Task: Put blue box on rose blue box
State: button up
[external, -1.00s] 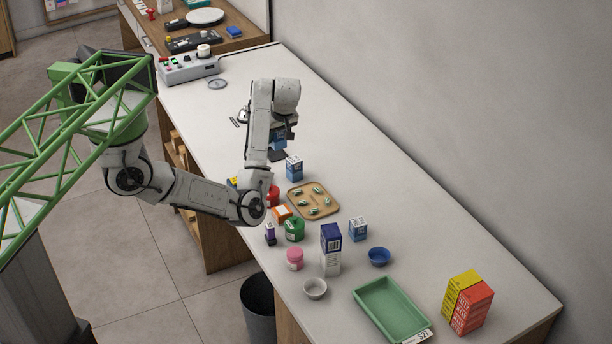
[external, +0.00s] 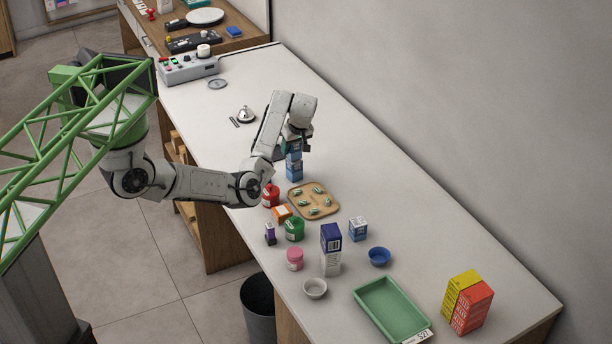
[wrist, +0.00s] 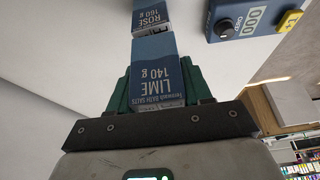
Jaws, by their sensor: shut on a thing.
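A blue box marked LIME 140 g (wrist: 158,85) is held between the green fingers of my gripper (wrist: 165,92). In the external view, the held box (external: 294,152) is directly above another blue box (external: 294,171) standing on the counter. In the wrist view, that lower box is marked ROSE 160 g (wrist: 151,16) and lies just beyond the held one, roughly in line with it. I cannot tell whether the two boxes touch. My gripper (external: 296,145) is partly hidden by the wrist in the external view.
A wooden tray (external: 290,197) with small green-and-white pieces is close in front of the boxes. Jars, bowls, cartons and a green tray (external: 361,293) stand farther toward the front. A bell (external: 245,114) sits behind on the left.

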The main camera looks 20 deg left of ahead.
jog(key=shift+f, duration=0.4)
jog(key=shift+f, duration=0.1)
jog(key=o, duration=1.1)
jog(key=shift+o, duration=0.2)
jog(key=b+v, duration=0.1)
jog(key=v, duration=1.1)
